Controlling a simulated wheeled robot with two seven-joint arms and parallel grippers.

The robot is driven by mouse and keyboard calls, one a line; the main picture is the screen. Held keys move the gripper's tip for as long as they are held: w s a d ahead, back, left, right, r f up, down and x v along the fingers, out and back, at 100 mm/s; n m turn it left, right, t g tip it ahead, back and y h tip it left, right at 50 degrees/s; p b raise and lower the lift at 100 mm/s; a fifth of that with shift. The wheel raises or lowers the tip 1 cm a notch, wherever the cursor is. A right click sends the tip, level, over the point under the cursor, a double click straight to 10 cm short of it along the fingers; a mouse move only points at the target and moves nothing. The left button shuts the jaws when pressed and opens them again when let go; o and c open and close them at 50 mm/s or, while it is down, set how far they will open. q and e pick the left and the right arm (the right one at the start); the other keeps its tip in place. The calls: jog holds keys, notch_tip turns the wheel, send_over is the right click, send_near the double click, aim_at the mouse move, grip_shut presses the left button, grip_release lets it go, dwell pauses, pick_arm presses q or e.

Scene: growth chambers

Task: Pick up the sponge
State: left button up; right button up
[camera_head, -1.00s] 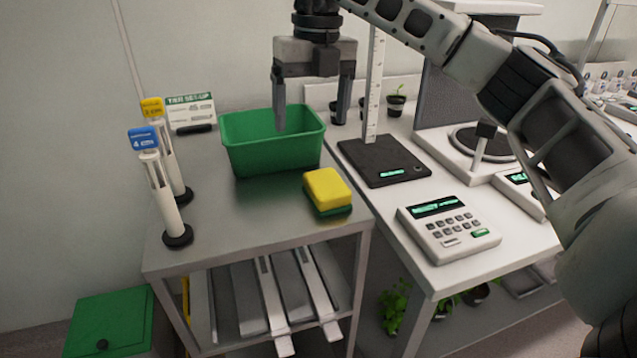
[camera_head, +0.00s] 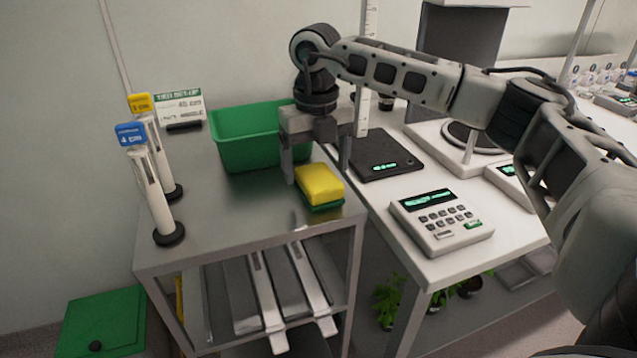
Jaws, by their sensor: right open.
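The sponge (camera_head: 320,185), yellow on top and green underneath, lies flat near the right edge of the metal table (camera_head: 215,225). My right gripper (camera_head: 317,165) has come down right behind the sponge. It is open, with its left finger just behind the sponge's left end. I cannot tell whether the fingers touch the sponge. My left gripper is not in view.
A green bin (camera_head: 235,148) stands close behind and left of the gripper. Two post gauges with a blue tag (camera_head: 130,134) and a yellow tag (camera_head: 139,103) stand on the left. A white keypad device (camera_head: 441,221) and black scale (camera_head: 382,160) are on the adjoining bench.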

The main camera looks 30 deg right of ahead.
aim_at(318, 187)
jog(key=shift+f, duration=1.4)
jog(key=c, duration=1)
jog(key=shift+c, duration=0.2)
jog(key=shift+r, duration=0.15)
jog(key=shift+r, duration=0.6)
jog(key=s+r, duration=0.1)
jog(key=r, duration=0.1)
jog(key=s+a+r, duration=0.1)
jog(key=r, duration=0.1)
jog(key=s+a+r, duration=0.1)
jog(key=r, duration=0.1)
jog(key=shift+s+r+b, duration=0.35)
jog(key=shift+b, duration=0.05)
jog(key=s+a+r, duration=0.4)
jog(key=s+r, duration=0.1)
jog(key=s, duration=0.3)
jog(key=shift+s+a, duration=0.35)
